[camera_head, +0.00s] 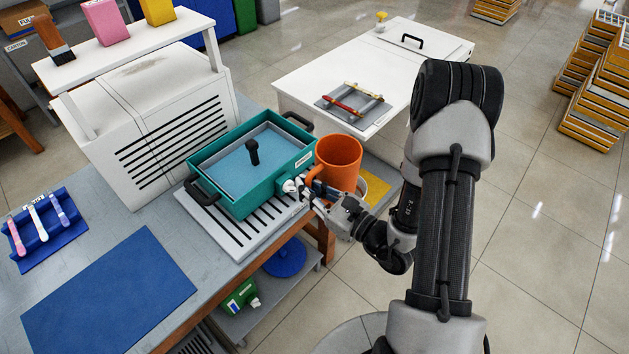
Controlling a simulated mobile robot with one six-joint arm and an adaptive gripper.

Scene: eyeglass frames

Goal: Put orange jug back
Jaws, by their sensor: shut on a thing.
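The orange jug (340,160) is an open-topped cup shape, roughly upright, just right of the teal tray's right end. My gripper (313,190) is shut on the jug, at its handle on the near left side. The fingertips and handle are small and partly overlap, so the exact grip is hard to see. The jug appears to be off the table, in front of the white cabinet's near left corner. A yellow and white item (374,190) shows partly behind and below it.
The teal tray (238,203), with blue content, a black-knobbed lid and a white tap, stands on a slotted white plate (222,238) close to my gripper. A white cabinet (300,84) carries a grey rack (340,110). A blue mat (105,300) lies left. Open floor is at right.

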